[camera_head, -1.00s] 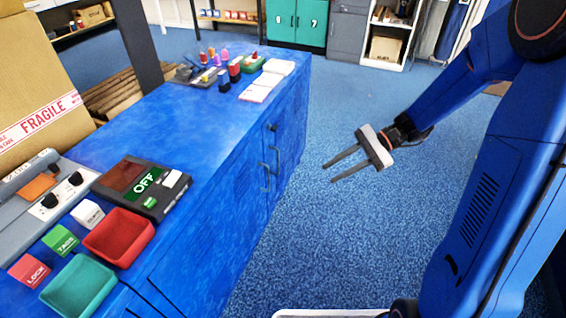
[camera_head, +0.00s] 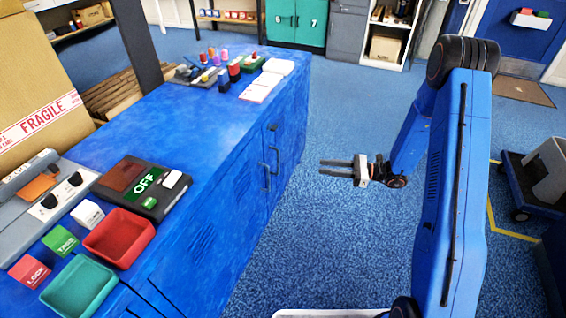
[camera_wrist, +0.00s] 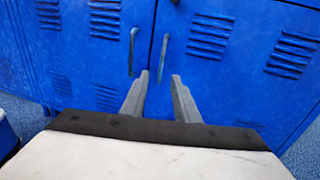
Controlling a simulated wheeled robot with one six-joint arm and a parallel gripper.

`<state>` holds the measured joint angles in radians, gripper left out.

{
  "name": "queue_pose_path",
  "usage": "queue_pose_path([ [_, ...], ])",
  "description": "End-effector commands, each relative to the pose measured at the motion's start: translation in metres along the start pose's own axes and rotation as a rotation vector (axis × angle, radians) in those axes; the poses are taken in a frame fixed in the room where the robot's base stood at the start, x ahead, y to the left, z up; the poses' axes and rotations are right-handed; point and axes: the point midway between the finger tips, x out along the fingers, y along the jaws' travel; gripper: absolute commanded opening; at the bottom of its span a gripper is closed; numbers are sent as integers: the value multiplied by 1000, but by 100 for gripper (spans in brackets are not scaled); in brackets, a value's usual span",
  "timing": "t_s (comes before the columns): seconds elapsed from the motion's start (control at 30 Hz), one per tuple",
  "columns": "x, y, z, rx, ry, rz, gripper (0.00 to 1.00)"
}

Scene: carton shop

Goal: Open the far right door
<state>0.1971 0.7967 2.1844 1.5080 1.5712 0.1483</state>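The blue cabinet under the counter has louvred doors facing my arm. The far right door (camera_head: 290,133) is shut, with a vertical bar handle (camera_head: 276,160). In the wrist view this door (camera_wrist: 235,65) is on the right, and its handle (camera_wrist: 163,58) is near its left edge. The neighbouring door (camera_wrist: 85,60) is also shut, with its own handle (camera_wrist: 132,50). My gripper (camera_head: 322,167) is open and empty, its fingers pointing at the cabinet, apart from the handles. In the wrist view the handle of the far right door shows between and beyond the fingertips (camera_wrist: 161,77).
The countertop (camera_head: 190,115) holds a red tray (camera_head: 120,238), a green tray (camera_head: 78,288) and an OFF panel (camera_head: 143,187). Blue floor (camera_head: 330,225) is clear before the doors. A dark trolley (camera_head: 525,190) stands at the right.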

Motion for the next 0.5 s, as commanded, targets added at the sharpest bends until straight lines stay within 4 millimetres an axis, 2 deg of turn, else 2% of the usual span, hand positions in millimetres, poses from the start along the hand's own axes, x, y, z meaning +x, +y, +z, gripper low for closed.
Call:
queue_pose_path([
  [0.23, 7, -4, -6, 15, -11, -16, 28],
  [0.5, 48, -4, -6, 14, -9, -13, 28],
])
